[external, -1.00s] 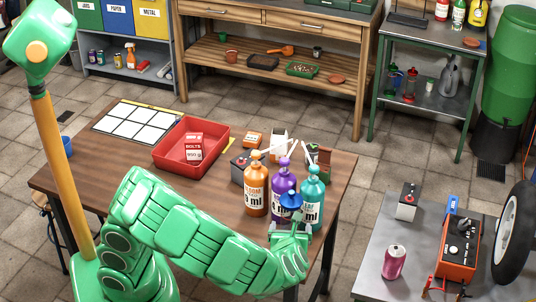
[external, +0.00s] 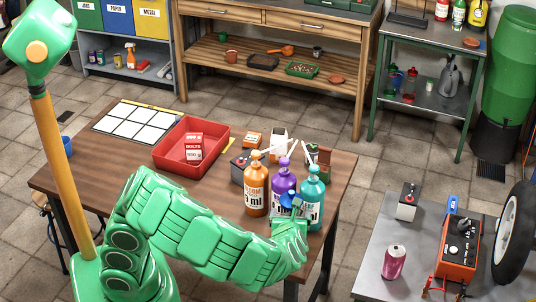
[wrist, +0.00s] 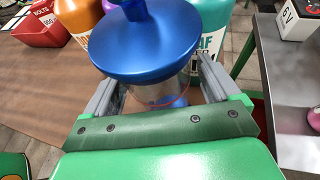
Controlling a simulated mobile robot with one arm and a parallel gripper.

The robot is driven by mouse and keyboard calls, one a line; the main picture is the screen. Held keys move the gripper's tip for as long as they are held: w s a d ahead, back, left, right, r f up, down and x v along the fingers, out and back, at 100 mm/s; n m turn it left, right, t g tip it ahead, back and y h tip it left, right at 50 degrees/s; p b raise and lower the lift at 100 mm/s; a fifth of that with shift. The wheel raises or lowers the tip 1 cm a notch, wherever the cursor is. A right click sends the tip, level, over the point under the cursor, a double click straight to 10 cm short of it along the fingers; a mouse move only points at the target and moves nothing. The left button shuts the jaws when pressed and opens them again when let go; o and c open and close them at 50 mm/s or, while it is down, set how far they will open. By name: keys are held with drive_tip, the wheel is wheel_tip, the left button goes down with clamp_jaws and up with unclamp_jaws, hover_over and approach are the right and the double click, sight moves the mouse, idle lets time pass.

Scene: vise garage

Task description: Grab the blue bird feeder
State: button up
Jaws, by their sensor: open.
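The blue bird feeder has a wide blue lid with a knob (wrist: 145,42) and a clear body below it. It stands upright near the front right of the wooden table. My gripper (wrist: 158,85) is open, with a grey finger on either side of the clear body. I cannot tell whether either finger touches it. In the external view the feeder (external: 296,199) shows only partly, just beyond my gripper (external: 292,221), which hides its lower part.
Orange (external: 257,190), purple (external: 284,183) and teal (external: 313,196) pump bottles stand close behind the feeder. A red tray (external: 214,165) holding a bolts box (external: 194,147) is further left. A metal table (external: 366,268) stands at the right. The wooden table's front left is clear.

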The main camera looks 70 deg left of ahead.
clamp_jaws()
idle(0.6)
drive_tip(key=shift+r, duration=0.1)
